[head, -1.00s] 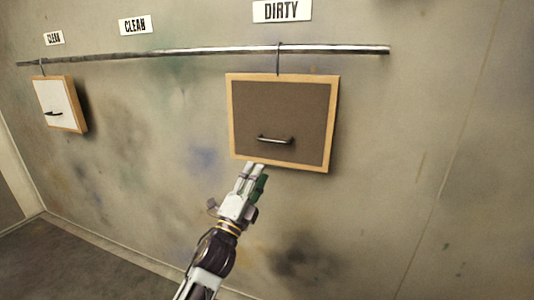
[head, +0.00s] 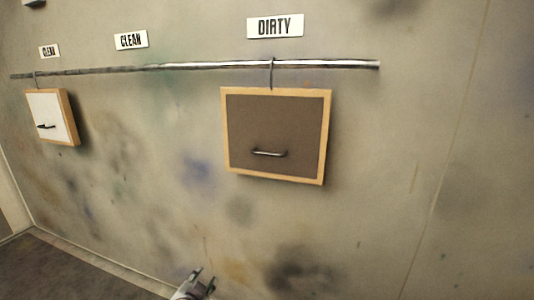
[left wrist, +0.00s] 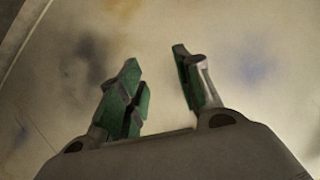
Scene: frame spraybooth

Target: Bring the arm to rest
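My left gripper (head: 197,284) is at the bottom edge of the head view, well below the brown framed panel and apart from it. In the left wrist view its two green-padded fingers (left wrist: 160,90) stand apart with nothing between them, facing the stained wall. My right gripper is in neither view.
A brown panel (head: 280,122) in a wooden frame hangs from the metal rail (head: 190,66) under the DIRTY sign (head: 275,26). A white panel (head: 46,112) hangs at the left, near two CLEAN signs (head: 131,40). The wall below the panels is clear.

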